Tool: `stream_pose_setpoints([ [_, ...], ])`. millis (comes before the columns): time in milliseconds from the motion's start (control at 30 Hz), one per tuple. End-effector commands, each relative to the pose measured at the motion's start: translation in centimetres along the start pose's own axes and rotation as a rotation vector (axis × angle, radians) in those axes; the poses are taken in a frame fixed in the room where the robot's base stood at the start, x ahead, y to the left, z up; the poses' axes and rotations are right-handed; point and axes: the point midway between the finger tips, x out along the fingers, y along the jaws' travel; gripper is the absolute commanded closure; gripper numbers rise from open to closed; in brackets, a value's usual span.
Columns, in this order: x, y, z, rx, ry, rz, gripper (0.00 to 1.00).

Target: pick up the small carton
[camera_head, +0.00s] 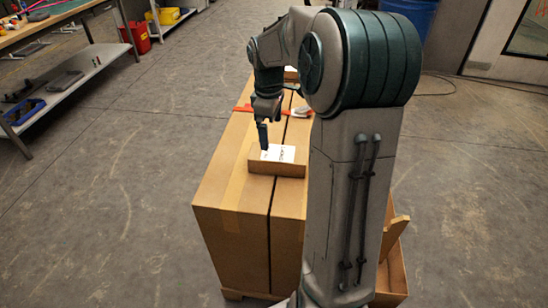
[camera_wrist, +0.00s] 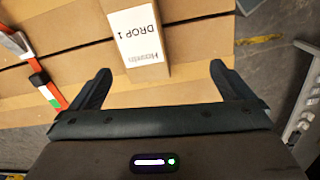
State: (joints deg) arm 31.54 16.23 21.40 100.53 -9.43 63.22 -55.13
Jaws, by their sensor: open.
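The small carton (camera_head: 278,167) is a brown box with a white label on top, lying on a large cardboard box in the head view. In the wrist view the carton (camera_wrist: 140,72) shows its "DROP 1" label, and its near end lies between the lines of my two fingers. My gripper (camera_head: 264,137) hangs just over the carton's far left side in the head view. In the wrist view my gripper (camera_wrist: 160,84) is open and empty, with a finger to each side of the carton. I cannot tell the exact height gap.
Two large cardboard boxes (camera_head: 240,195) stand side by side. An orange strap or tool (camera_head: 247,108) lies behind the carton; it also shows at the wrist view's left (camera_wrist: 40,75). A workbench (camera_head: 70,85) stands at left. Open floor surrounds the boxes.

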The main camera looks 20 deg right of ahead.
Motion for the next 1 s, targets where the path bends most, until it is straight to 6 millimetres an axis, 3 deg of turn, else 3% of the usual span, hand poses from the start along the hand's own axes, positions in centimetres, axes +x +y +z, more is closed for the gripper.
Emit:
stream_pose_setpoints([
  [100, 1.6, 2.5, 0.4, -0.066, 0.014, -0.025, 0.0],
  [300, 2.6, 4.4, 0.8, -0.127, 0.027, -0.042, 0.0],
  [433, 4.1, 4.5, 0.9, -0.136, 0.029, -0.046, 0.0],
  [733, 9.8, 4.2, 0.7, -0.134, 0.028, -0.045, 0.0],
  [1000, 11.8, 4.1, 0.6, -0.134, 0.029, -0.044, 0.0],
])
